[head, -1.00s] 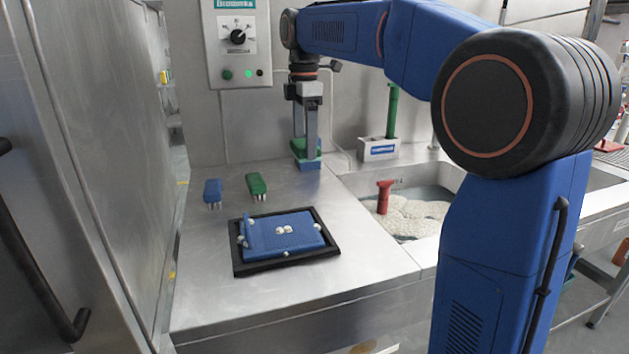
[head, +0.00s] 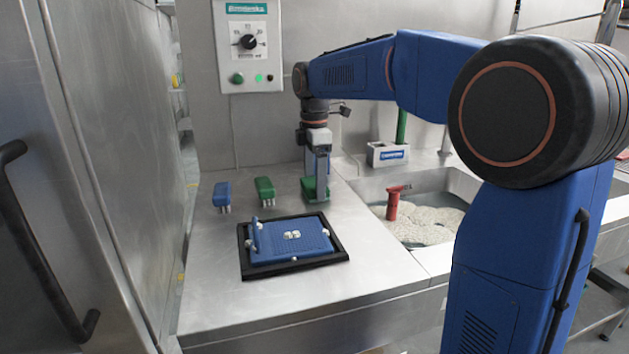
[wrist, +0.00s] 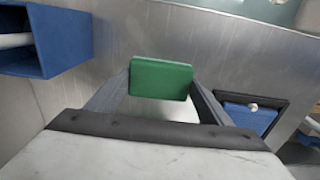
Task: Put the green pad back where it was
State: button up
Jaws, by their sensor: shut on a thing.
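My gripper (head: 317,178) is shut on the green pad (head: 312,190), at the right side of the steel counter, behind the black-framed tray. The wrist view shows the green pad (wrist: 160,78) between the two fingers, with the metal surface around it. I cannot tell whether its underside touches the counter.
The black tray (head: 245,266) holds a blue plate (head: 280,245) with several pale pieces. A blue brush (head: 222,190) and a green brush (head: 265,186) stand left of my gripper. A bean-filled basin with a red tool (head: 393,205) lies right. A control box (head: 247,75) hangs behind.

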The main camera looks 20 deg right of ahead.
aim_at(314, 183)
jog(key=o, duration=1)
jog(key=shift+f, duration=0.15)
notch_tip(314, 183, up, 12)
jog(key=shift+r, duration=0.15)
